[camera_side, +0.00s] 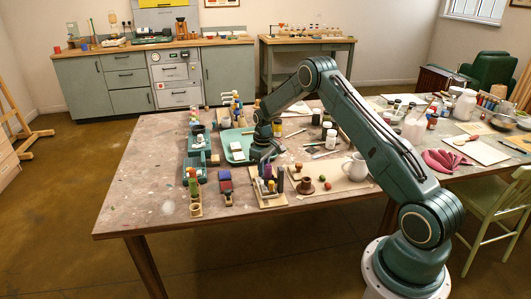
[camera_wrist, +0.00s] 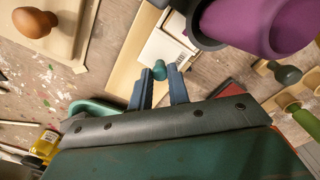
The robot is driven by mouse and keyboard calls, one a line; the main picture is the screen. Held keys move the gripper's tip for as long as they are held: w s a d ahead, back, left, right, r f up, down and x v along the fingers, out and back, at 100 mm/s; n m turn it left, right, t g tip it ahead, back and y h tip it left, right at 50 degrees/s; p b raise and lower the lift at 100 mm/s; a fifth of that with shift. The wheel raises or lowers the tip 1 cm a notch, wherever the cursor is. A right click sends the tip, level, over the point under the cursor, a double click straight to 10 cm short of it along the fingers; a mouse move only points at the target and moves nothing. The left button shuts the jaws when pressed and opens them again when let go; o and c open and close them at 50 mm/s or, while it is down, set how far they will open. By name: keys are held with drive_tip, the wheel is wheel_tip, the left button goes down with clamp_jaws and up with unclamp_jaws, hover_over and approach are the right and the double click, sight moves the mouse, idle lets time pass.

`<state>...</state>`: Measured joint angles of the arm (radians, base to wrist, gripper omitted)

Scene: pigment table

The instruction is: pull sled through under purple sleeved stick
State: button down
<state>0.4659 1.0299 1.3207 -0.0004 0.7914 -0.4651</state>
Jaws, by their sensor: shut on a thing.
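The sled (camera_wrist: 161,47), a pale flat piece with a teal knob (camera_wrist: 159,70), lies on a light wooden board (camera_wrist: 127,62) in the wrist view. My gripper (camera_wrist: 160,86) has its two blue fingers on either side of the knob and is shut on it. The purple sleeved stick (camera_wrist: 262,22) looms large at the upper right, close to the camera, with a dark end. It overlaps the sled's far right side in the picture; I cannot tell whether the sled is under it. In the side view my gripper (camera_side: 262,163) is low over the table's front half, and the sled is not clear there.
A brown knob on a board (camera_wrist: 35,22) stands at the upper left of the wrist view. A yellow-labelled bottle (camera_wrist: 46,143) lies lower left, and small pegs (camera_wrist: 287,73) stand to the right.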

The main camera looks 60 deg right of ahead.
drive_tip(key=shift+s+a, duration=0.85)
drive_tip(key=c, duration=1.3)
unclamp_jaws()
drive_tip(key=shift+c, duration=0.2)
drive_tip(key=shift+w+d, duration=0.1)
drive_tip(key=shift+w+d, duration=0.7)
wheel_tip(320, 180, up, 14)
drive_tip(key=s+a+r+t, duration=0.1)
drive_tip(key=s+a+r, duration=0.1)
drive_tip(key=a+r, duration=0.3)
drive_tip(key=s+a+r, duration=0.3)
drive_tip(key=a+r, duration=0.2)
drive_tip(key=r, duration=0.5)
drive_tip(key=shift+s+a+t+h, duration=0.2)
drive_tip(key=shift+a+t+h, duration=0.1)
drive_tip(key=shift+t, duration=0.1)
